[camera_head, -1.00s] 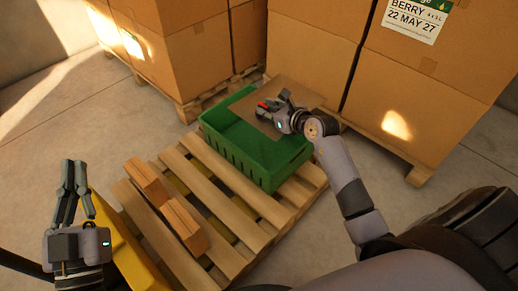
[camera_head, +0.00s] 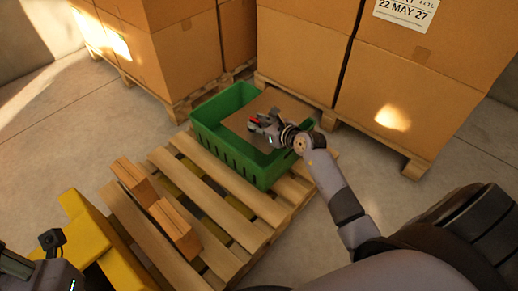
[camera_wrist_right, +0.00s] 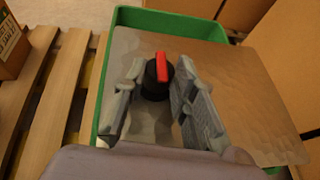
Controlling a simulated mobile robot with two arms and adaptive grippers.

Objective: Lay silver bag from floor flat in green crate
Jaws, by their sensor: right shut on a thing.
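The silver bag (camera_head: 241,121) looks like a flat brownish-grey sheet with a black spout (camera_wrist_right: 156,80) topped by a red tap. My right gripper (camera_head: 256,122) is shut on the spout, its fingers on either side of it in the right wrist view (camera_wrist_right: 165,95). The bag is spread roughly level over the green crate (camera_head: 232,161). In the right wrist view it reaches over the crate's right rim, and the green far wall (camera_wrist_right: 170,24) shows beyond it. Whether it touches the crate floor is hidden. My left gripper (camera_head: 42,250) is partly cut off at the lower left.
The crate stands on a wooden pallet (camera_head: 190,197). Wooden blocks (camera_head: 175,228) lie on the pallet's left part, beside a yellow object (camera_head: 85,225). Stacked cardboard boxes (camera_head: 300,50) on pallets stand close behind the crate. Bare floor (camera_head: 60,150) is free at the left.

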